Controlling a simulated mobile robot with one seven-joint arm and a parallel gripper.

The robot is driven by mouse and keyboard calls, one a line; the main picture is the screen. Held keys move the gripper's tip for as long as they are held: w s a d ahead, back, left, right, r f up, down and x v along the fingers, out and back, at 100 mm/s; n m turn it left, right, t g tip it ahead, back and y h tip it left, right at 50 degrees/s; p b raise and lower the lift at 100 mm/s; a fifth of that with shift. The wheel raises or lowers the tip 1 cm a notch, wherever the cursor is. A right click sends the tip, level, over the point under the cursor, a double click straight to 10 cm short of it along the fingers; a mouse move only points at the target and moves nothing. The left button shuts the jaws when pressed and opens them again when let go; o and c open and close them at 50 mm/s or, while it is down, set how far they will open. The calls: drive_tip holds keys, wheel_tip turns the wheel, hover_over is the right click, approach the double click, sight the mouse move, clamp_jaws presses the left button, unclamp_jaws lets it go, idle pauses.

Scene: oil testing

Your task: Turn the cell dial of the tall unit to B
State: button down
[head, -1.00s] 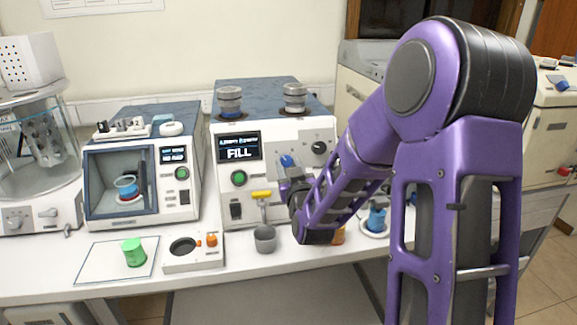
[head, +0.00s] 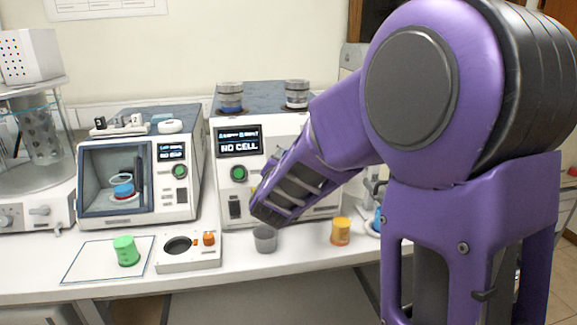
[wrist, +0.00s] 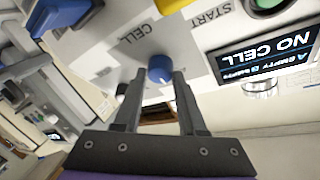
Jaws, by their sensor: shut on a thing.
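The tall unit (head: 225,185) stands at the back middle of the bench, and its screen (head: 239,141) reads NO CELL. Its cell dial (wrist: 160,69) is a round blue knob beside the word CELL in the wrist view, where the panel appears upside down. My gripper (wrist: 158,78) has its two dark fingers on either side of this knob, shut on it. The dial's pointer and its A and B marks cannot be made out. In the head view my purple arm hides the dial and the gripper tips.
A grey cup (head: 265,238) and an orange cup (head: 341,231) stand in front. The smaller tester (head: 140,170) is at left. A green cup (head: 126,250) stands on a white mat (head: 85,267).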

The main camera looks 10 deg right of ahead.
drive_tip(key=shift+w+a+r+m+g+h+p, duration=0.1)
drive_tip(key=shift+m+g+h+p, duration=0.3)
drive_tip(key=shift+m, duration=0.95)
drive_tip(key=shift+d+r+m+g+h+p, duration=0.15)
drive_tip(key=shift+m+g+p, duration=0.5)
drive_tip(key=shift+m, duration=0.65)
drive_tip(key=shift+w+a+r+m+g+h+p, duration=0.15)
drive_tip(key=shift+m+g+p, duration=0.35)
drive_tip(key=shift+m, duration=0.85)
drive_tip(key=shift+s+f, duration=0.1)
drive_tip(key=shift+c, duration=2.4)
unclamp_jaws()
